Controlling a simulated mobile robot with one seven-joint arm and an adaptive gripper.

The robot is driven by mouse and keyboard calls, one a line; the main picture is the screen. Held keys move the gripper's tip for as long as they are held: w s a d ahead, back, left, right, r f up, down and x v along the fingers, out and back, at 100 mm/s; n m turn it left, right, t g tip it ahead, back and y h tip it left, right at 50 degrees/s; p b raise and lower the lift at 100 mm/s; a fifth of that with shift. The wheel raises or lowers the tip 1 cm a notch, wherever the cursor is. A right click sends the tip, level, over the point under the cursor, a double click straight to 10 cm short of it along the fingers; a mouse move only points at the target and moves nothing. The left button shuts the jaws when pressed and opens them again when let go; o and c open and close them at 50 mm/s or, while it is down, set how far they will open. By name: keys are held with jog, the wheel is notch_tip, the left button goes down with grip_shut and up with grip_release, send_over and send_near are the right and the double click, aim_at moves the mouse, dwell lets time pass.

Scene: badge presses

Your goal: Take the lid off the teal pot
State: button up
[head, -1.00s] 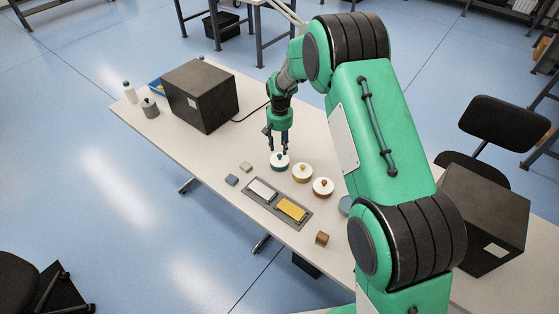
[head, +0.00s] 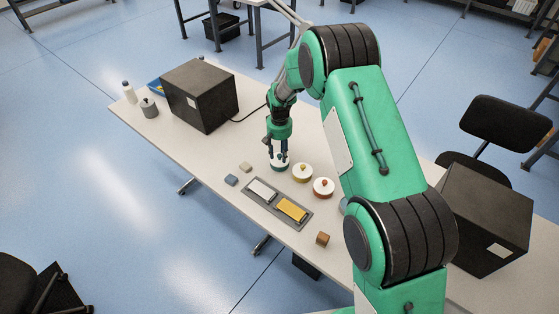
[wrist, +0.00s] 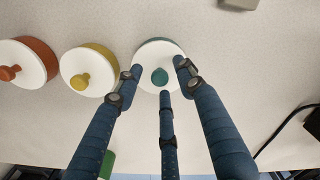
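The teal pot (head: 279,168) stands on the table at the left end of a row of pots, under my gripper (head: 278,150). In the wrist view its white lid (wrist: 147,56) is on it, with a teal knob (wrist: 159,76) in the middle. My gripper's dark blue fingers (wrist: 158,82) are spread around the knob. Two fingertips sit over the lid's left and right sides and a third is just below the knob. No finger visibly touches the knob. Most of the pot's body is hidden under the lid in the wrist view.
A yellow-knobbed pot (head: 302,173) and a red-knobbed pot (head: 323,187) stand close to the right. In front lies a dark tray (head: 274,206) with a white and a yellow block. Small blocks lie left and right of it. A black box (head: 200,95) stands at the back left.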

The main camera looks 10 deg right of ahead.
aim_at(280, 157)
jog(key=shift+c, duration=0.3)
grip_shut()
jog(key=shift+r, duration=0.15)
jog(key=shift+r, duration=0.55)
jog(key=shift+s+r+p, duration=0.2)
jog(key=shift+r+p, duration=0.15)
jog(key=shift+r, duration=0.25)
jog(key=shift+s+r+p, duration=0.2)
jog(key=shift+r+p, duration=0.1)
jog(key=shift+r, duration=0.3)
jog(key=s+d+r+p, duration=0.1)
jog(key=s+d+p, duration=0.1)
jog(key=s, duration=1.3)
jog(key=shift+r, duration=0.15)
